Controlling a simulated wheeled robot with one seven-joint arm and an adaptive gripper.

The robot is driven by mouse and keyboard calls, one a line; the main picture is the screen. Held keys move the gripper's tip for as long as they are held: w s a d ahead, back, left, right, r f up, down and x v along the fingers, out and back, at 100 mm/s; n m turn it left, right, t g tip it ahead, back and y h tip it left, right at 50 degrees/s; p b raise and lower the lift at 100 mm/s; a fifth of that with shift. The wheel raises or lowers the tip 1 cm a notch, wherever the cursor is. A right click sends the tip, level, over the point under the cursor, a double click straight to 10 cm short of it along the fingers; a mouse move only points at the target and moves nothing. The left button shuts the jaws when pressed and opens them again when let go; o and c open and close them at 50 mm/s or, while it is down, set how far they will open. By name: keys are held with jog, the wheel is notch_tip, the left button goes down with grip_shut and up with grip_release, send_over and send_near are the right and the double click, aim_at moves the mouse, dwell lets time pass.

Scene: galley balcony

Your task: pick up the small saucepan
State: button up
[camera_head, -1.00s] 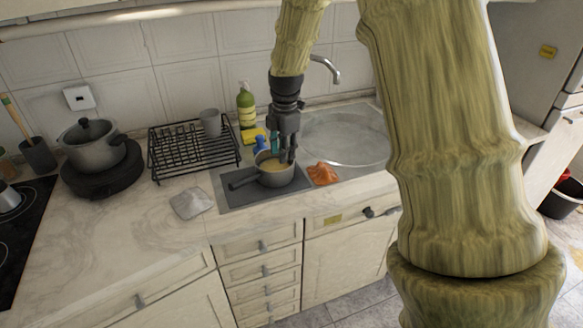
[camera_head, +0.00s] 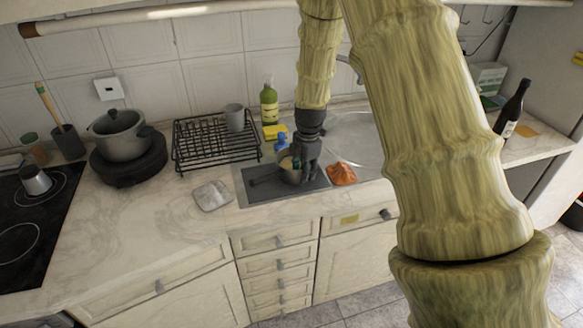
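The small saucepan (camera_head: 289,177) is grey with something yellowish inside. It sits on the dark grey mat (camera_head: 250,197) by the sink, with its handle pointing left. My gripper (camera_head: 304,176) points down at the right side of the saucepan and hides part of its body and rim. The fingers are small and dark against the pan. I cannot tell whether they are open or shut, or whether they touch it.
A blue-topped bottle (camera_head: 281,142), yellow sponge (camera_head: 275,132) and green bottle (camera_head: 269,105) stand behind the pan. An orange cloth (camera_head: 341,174) lies right, a grey cloth (camera_head: 212,195) left. The dish rack (camera_head: 205,150) and large pot (camera_head: 122,138) are further left.

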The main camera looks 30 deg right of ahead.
jog(key=shift+f, duration=0.75)
grip_shut()
jog(key=shift+w+r, duration=0.1)
jog(key=shift+r, duration=0.1)
